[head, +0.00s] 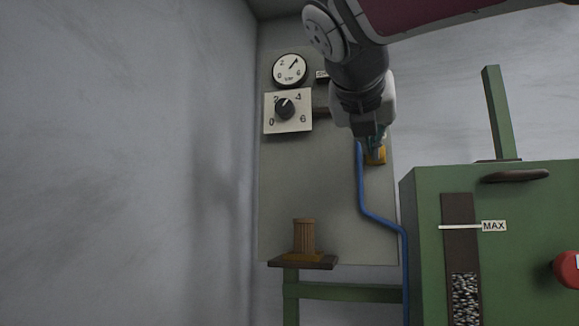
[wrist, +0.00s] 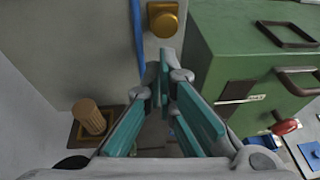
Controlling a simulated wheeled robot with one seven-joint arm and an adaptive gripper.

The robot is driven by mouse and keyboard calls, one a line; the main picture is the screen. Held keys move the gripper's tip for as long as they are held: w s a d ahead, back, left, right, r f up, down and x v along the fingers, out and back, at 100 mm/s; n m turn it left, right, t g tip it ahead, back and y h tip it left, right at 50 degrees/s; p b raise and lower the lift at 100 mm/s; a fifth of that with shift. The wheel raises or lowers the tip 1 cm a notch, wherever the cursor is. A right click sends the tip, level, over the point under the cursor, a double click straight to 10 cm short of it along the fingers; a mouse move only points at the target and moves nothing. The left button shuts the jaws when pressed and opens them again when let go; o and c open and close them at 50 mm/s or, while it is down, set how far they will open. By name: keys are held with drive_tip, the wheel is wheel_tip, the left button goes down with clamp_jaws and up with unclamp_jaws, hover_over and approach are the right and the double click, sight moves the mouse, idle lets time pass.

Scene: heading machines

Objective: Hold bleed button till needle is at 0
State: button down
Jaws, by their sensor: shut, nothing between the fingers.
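The round pressure gauge (head: 289,70) is on the grey panel at the upper left of the head view. Its needle points to the upper right, near where the 4 would be, well away from 0. A brass-yellow button (wrist: 163,19) is on the panel beside a blue pipe; in the head view the button (head: 376,158) is partly hidden by my gripper. My gripper (head: 374,144) is in front of the panel at the button. In the wrist view the gripper (wrist: 165,66) has its fingertips together and empty, just below the button. I cannot tell whether they touch it.
A dial plate with a black knob (head: 285,108) is below the gauge. A label (head: 321,74) is partly hidden by my arm. The blue pipe (head: 361,185) runs down the panel. A wooden cylinder (head: 304,236) stands on a small shelf. A green machine (head: 530,220) is close on the right.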

drive_tip(key=shift+w+d+f, duration=0.1)
drive_tip(key=shift+w+d, duration=0.25)
drive_tip(key=shift+w, duration=0.4)
drive_tip(key=shift+w+d+r, duration=0.1)
drive_tip(key=shift+w+d, duration=0.2)
drive_tip(key=shift+w, duration=0.5)
drive_tip(key=shift+w+d+f, duration=0.1)
drive_tip(key=shift+w+d, duration=0.25)
drive_tip(key=shift+w, duration=0.4)
drive_tip(key=shift+w, duration=0.1)
drive_tip(key=shift+w+d+p, duration=0.4)
drive_tip(key=shift+w+p, duration=0.4)
drive_tip(key=shift+w, duration=0.15)
